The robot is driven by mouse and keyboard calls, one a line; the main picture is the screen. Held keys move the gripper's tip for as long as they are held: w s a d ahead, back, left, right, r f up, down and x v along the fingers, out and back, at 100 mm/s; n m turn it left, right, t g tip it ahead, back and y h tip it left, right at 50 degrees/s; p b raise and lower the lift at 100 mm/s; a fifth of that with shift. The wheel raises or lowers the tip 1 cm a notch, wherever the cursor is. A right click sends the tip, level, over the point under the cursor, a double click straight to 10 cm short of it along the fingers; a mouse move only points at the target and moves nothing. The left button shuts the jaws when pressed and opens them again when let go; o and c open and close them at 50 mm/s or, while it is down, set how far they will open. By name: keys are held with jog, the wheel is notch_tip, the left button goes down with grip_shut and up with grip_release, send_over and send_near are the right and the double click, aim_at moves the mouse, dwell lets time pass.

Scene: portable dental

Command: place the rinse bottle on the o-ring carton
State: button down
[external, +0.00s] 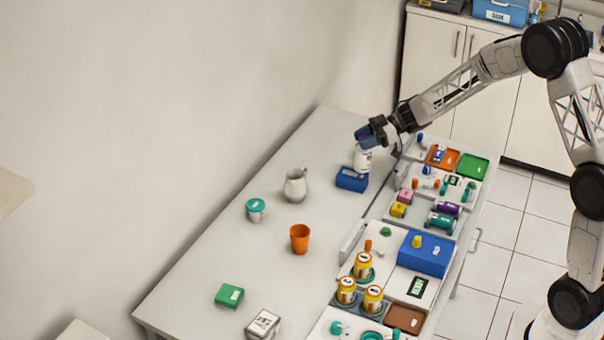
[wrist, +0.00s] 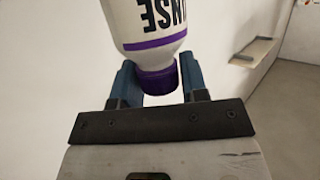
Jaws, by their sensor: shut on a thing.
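The rinse bottle (external: 362,159) is white with a purple cap and hangs upright below my gripper (external: 366,138) in the external view. In the wrist view my gripper (wrist: 158,84) is shut on the bottle's purple cap, and the bottle (wrist: 150,25) shows part of its RINSE label. A small blue carton (external: 351,180) with a white label lies on the table directly under the bottle. The label is too small to read, so I cannot tell surely that it is the o-ring carton. The bottle's base meets the carton's top in the picture; whether they touch is unclear.
A grey pitcher (external: 296,185), a teal-lidded jar (external: 256,209), an orange cup (external: 300,239), a green carton (external: 229,296) and a white box (external: 263,324) stand on the table. Trays with bottles and a blue box (external: 425,254) line the right side.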

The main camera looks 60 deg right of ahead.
jog(key=shift+w+d+f, duration=0.1)
jog(key=shift+w+d, duration=0.2)
jog(key=shift+w, duration=0.6)
jog(key=shift+w+d+f, duration=0.1)
jog(key=shift+w+d, duration=0.2)
jog(key=shift+w, duration=0.55)
jog(key=shift+f, duration=1.7)
jog(key=shift+f, duration=0.15)
jog(key=c, duration=0.6)
grip_release()
jog(key=shift+c, duration=0.2)
jog(key=v, duration=1.2)
